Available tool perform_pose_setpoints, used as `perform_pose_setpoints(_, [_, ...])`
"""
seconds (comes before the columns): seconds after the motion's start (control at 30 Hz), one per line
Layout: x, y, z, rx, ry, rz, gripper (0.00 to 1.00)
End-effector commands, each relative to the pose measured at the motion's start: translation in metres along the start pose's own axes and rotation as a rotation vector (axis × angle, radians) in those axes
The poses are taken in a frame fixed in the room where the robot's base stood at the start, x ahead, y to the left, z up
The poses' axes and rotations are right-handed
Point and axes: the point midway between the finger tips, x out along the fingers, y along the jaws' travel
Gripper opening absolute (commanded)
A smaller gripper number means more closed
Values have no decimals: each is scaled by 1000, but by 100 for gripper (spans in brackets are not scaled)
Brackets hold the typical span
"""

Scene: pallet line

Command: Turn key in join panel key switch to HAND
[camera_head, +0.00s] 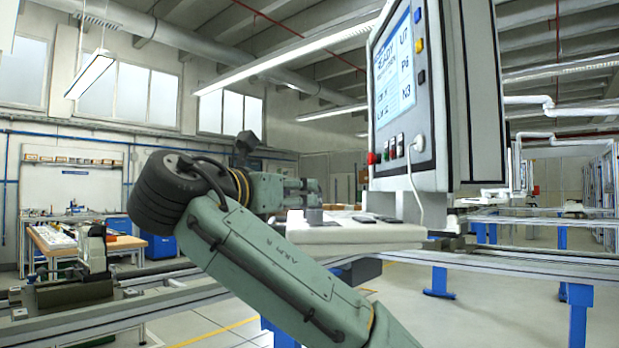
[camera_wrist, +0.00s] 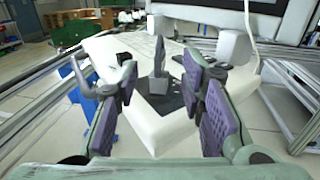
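In the wrist view a small grey upright piece (camera_wrist: 160,58), which looks like the key, stands on a dark base (camera_wrist: 162,98) on a white shelf (camera_wrist: 160,132). My gripper (camera_wrist: 160,75) is open, with its purple pads on either side of that piece and a gap visible on both sides. In the head view my gripper (camera_head: 312,191) is seen from the side at the white shelf (camera_head: 340,236), below and left of the screen panel (camera_head: 395,75). The key and any HAND marking cannot be made out there.
The screen panel carries buttons and a white cable (camera_head: 418,185) that hangs at its lower right. Dark flat items (camera_head: 376,219) lie on the shelf beside my gripper. Conveyor rails (camera_head: 560,262) run behind. A workbench (camera_head: 60,243) stands far left.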

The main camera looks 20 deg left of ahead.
Motion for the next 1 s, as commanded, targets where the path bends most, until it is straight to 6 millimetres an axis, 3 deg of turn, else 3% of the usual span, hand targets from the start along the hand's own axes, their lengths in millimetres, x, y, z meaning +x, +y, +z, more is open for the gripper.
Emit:
perform_pose_setpoints(0.27, [22, 0, 7, -2, 2, -2, 36])
perform_pose_setpoints(1.0, [65, 0, -1, 1, 0, 1, 36])
